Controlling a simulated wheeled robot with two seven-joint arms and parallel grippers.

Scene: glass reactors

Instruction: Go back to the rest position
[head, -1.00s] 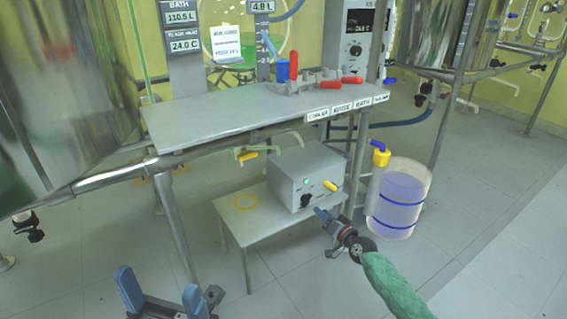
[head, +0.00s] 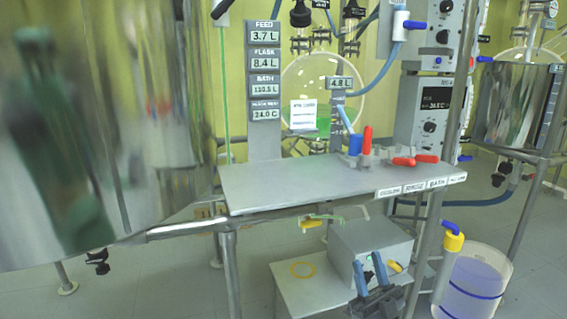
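My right gripper (head: 368,262) shows at the bottom of the head view, right of centre. Its two blue fingers point up and stand apart with nothing between them. It is in front of the grey control box (head: 372,240) on the low table and covers part of the box's front. I cannot tell whether it touches the box. My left gripper is out of view.
A steel shelf (head: 290,186) with red-handled valves (head: 368,138) and a blue cap stands above the low table (head: 310,292). A large steel vessel (head: 110,120) fills the left. A clear bucket (head: 475,285) with liquid stands at lower right.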

